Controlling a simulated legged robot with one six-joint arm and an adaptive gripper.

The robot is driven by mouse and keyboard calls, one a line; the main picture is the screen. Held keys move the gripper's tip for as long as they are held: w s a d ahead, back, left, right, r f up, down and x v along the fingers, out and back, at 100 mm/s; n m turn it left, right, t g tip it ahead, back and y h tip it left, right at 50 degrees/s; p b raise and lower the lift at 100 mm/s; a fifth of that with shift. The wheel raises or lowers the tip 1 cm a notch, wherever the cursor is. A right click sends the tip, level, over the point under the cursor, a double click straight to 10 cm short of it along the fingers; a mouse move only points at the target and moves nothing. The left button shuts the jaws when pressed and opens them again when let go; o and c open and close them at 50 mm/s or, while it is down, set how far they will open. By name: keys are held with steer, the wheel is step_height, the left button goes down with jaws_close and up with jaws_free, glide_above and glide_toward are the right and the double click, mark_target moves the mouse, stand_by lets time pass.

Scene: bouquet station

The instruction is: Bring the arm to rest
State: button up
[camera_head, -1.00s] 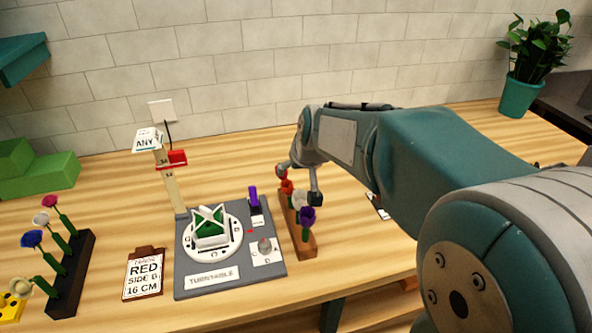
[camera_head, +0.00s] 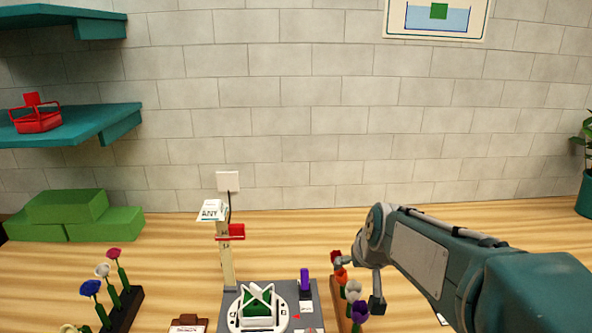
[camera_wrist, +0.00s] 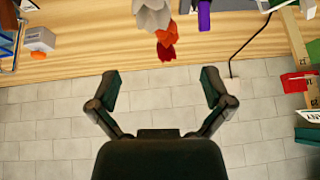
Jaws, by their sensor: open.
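My gripper (camera_head: 359,284) is open and empty. In the head view it is at the right rack of flowers, partly covering it. In the wrist view my gripper (camera_wrist: 161,84) shows two dark fingers spread wide with nothing between them. Red and orange flowers (camera_wrist: 167,43) hang into that view beyond the fingertips, beside a grey-white one (camera_wrist: 152,14). My arm (camera_head: 440,262) reaches in from the lower right of the head view. Whether the fingers touch a flower I cannot tell.
The turntable (camera_head: 257,309) with a white holder stands left of the right rack (camera_head: 341,316). Behind it rises a post with a red slider (camera_head: 232,232). Another flower rack (camera_head: 125,309), green blocks (camera_head: 105,223) and shelves (camera_head: 90,125) are at left.

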steer(key=s, duration=2.1)
steer(key=shift+s+g+h, duration=0.25)
steer(key=shift+g+h, duration=0.15)
